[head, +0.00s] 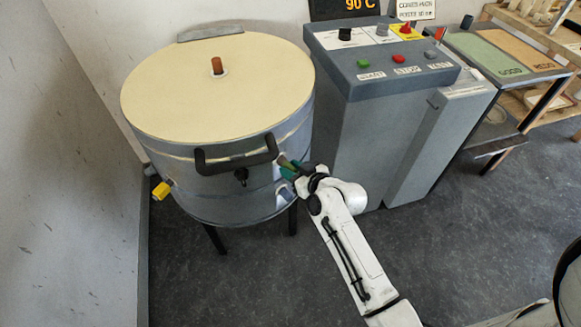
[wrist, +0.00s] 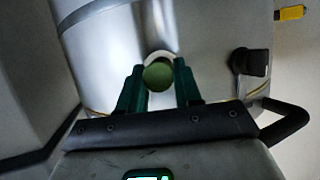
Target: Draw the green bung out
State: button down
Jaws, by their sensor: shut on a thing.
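The green bung (wrist: 158,76) is a round green end in the wrist view, against the grey metal drum wall (wrist: 100,50). A pale collar shows just behind its upper edge. My gripper (wrist: 157,82) has a dark green finger on each side of the bung and is shut on it. In the head view my gripper (head: 291,169) is at the right side of the drum (head: 240,205), by the end of its black handle. The bung is hard to tell from the fingers there. I cannot tell how deep it sits in the wall.
A black handle (head: 235,163) and black fitting (head: 241,176) stick out from the drum. A yellow fitting (head: 161,190) is at left, a bluish one (head: 284,194) just below my gripper. A grey control cabinet (head: 370,130) stands close at right. The floor in front is clear.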

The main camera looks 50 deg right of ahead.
jog(key=s+a, duration=0.1)
jog(key=s, duration=0.7)
jog(key=shift+s+a, duration=0.35)
dwell(0.9)
